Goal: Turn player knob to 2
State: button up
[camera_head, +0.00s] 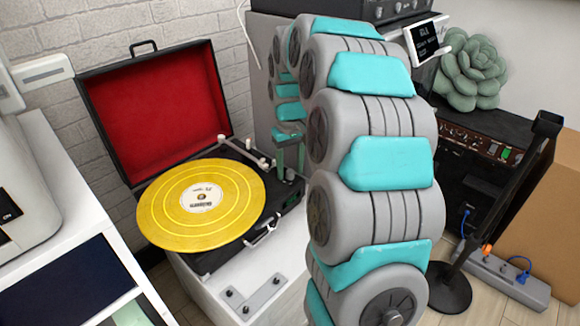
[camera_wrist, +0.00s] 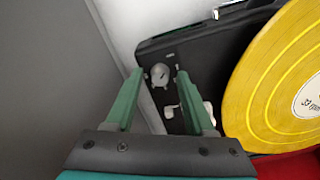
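The record player (camera_head: 285,197) is an open black case with a red-lined lid, and a yellow record (camera_head: 225,190) lies on it. In the wrist view, a small round grey knob (camera_wrist: 160,74) sits on the player's black deck (camera_wrist: 205,48), with a tiny unreadable marking beside it. My gripper (camera_wrist: 160,76) is open, with one green finger on each side of the knob in the picture. I cannot tell whether the fingers touch it. In the head view, my gripper (camera_head: 290,160) points down over the player's right back corner, and the knob is not clearly visible.
White tonearm parts (camera_head: 250,152) stand beside the record, close to my gripper. A grey panel (camera_wrist: 50,80) fills the left of the wrist view. A black amplifier (camera_head: 480,140), a plant (camera_head: 470,72) and a power strip (camera_head: 505,275) are on the right.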

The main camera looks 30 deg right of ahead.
grip_shut()
